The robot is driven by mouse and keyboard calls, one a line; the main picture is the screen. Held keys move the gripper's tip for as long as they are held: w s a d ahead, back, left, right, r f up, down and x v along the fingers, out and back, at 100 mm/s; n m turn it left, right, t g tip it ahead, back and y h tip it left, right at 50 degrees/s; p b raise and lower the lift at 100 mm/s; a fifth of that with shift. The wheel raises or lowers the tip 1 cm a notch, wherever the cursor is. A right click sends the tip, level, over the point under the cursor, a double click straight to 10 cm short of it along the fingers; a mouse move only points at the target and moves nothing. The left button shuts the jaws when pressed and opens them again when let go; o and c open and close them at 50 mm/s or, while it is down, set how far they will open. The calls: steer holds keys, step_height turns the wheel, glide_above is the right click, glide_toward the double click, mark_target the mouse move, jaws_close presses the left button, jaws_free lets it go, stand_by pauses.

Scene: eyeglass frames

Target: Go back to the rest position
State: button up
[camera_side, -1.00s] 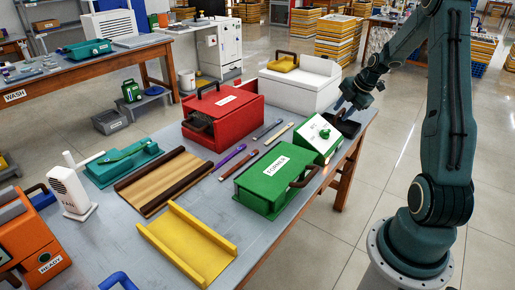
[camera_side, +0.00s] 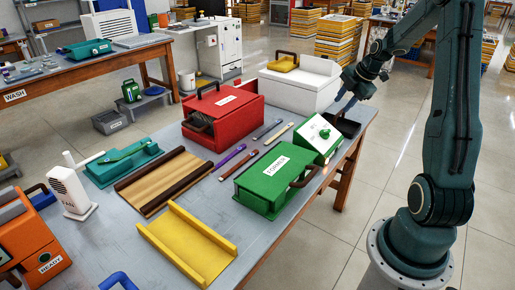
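My gripper (camera_side: 346,99) is above the back right corner of the work table (camera_side: 112,239), over a small dark tray (camera_side: 350,127). It points down and to the left, clear of the tray. Its fingers are small and partly blurred, and I cannot tell whether they are apart or hold anything. My arm comes down to it from the upper right.
Near the gripper are a white box (camera_side: 302,84) and a green-and-white device (camera_side: 320,137). A green box labelled FORMER (camera_side: 272,181), a red box (camera_side: 223,115) and a yellow tray (camera_side: 187,243) stand further left. Open floor lies right of the table.

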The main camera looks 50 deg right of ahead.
steer(key=a+r+m, duration=0.3)
steer(key=a+r, duration=0.3)
steer(key=a, duration=0.5)
steer(key=a+r+m, duration=0.3)
steer(key=a+r, duration=0.2)
steer(key=a, duration=0.7)
steer(key=s+a+r+m, duration=0.1)
steer(key=s+a+m, duration=0.6)
steer(key=s+a, duration=0.7)
steer(key=shift+r+t+y, duration=0.3)
